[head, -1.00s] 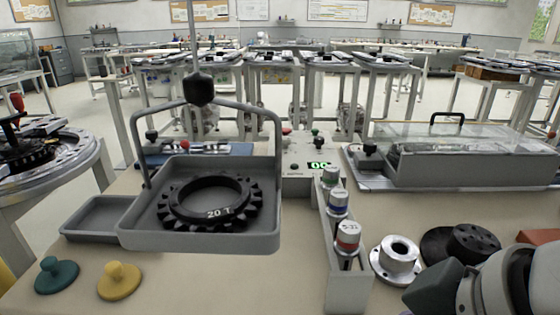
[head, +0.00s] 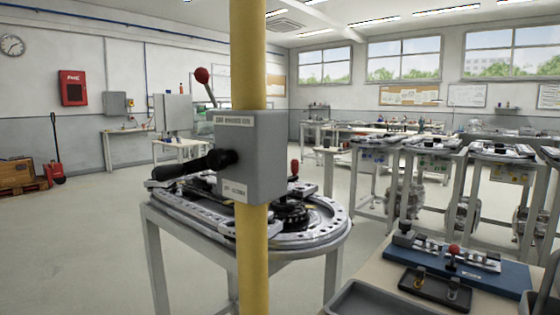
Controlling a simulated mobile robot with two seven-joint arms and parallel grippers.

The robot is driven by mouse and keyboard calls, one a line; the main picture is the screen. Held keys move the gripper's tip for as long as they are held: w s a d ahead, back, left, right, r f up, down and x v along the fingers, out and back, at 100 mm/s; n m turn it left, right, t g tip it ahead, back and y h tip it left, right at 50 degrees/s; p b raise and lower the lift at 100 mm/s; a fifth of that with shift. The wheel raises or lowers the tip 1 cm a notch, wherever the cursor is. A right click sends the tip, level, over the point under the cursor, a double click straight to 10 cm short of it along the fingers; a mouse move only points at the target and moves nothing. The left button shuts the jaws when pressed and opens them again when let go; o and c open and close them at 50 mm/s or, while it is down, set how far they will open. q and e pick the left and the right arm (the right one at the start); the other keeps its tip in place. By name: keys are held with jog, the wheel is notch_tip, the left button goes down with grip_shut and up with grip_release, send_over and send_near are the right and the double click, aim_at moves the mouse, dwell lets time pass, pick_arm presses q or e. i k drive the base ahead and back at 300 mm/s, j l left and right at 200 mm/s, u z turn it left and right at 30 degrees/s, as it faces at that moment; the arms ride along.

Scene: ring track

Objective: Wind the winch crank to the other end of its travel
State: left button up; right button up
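The winch is a grey box (head: 252,158) with small labels, fixed on a yellow upright post (head: 248,60). Its black crank (head: 190,166) comes out of the box's left side, and its arm points left and slightly down. A grey lever with a red ball (head: 202,75) rises behind the box's top left; I cannot tell whether it belongs to the winch. Neither of my grippers is in view, and nothing touches the crank.
Behind the post stands a round-ended table (head: 325,225) with a metal ring track and dark parts. At lower right, a bench holds a blue board (head: 490,272), a small black tray (head: 436,287) and part of a grey tray (head: 370,300). Floor at left is open.

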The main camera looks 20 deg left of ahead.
aim_at(216, 160)
jog(key=i+j+z, duration=0.15)
jog(key=j+z, duration=0.25)
jog(key=j, duration=0.8)
jog(key=j+z, duration=0.4)
jog(key=j, duration=0.85)
